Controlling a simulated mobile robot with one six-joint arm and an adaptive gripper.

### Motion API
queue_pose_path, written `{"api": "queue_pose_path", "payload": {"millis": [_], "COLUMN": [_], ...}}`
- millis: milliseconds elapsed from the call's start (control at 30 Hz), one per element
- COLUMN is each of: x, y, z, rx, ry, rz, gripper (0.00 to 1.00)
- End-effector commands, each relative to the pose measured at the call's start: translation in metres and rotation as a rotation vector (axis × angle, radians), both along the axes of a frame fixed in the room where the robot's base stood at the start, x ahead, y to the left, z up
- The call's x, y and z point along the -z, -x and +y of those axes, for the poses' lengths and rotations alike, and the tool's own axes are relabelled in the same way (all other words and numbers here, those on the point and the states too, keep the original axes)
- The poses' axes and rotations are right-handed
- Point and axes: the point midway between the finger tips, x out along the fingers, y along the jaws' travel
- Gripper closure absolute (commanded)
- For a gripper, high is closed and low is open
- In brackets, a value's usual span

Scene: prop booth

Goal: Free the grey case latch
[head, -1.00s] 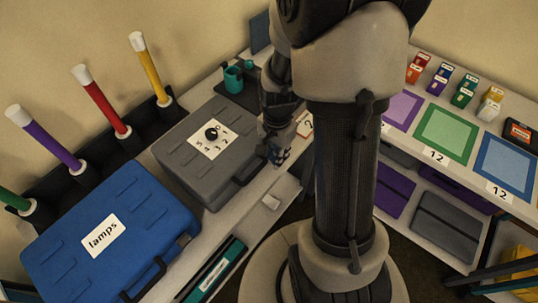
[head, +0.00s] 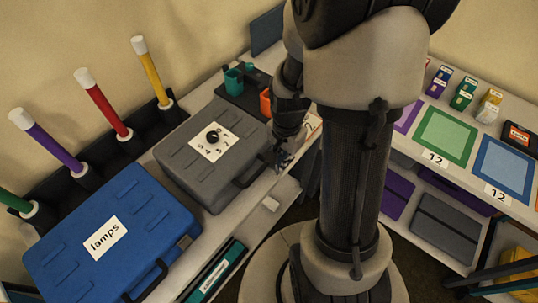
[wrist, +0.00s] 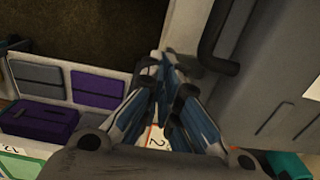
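The grey case (head: 185,165) lies closed on the left bench. My gripper (head: 284,160) is just off the right end of the case front, beside the handle. In the wrist view its fingertips (wrist: 170,68) come together with nothing visible between them, apart from the handle. I cannot make out the latch; the gripper may hide it.
A blue case (head: 130,205) labelled "lamps" lies left of the grey case. Coloured tubes stand behind both. A teal cup (head: 233,80) and an orange object (head: 266,102) are behind my arm. A card marked 2 (wrist: 157,138) lies below the fingers. Another bench stands at right.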

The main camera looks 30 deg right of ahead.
Motion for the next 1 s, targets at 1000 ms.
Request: {"api": "queue_pose_path", "payload": {"millis": [1000], "x": [-0.058], "y": [0.008], "z": [-0.002], "rx": [0.000], "ry": [-0.001], "rz": [0.004], "gripper": [1.00]}}
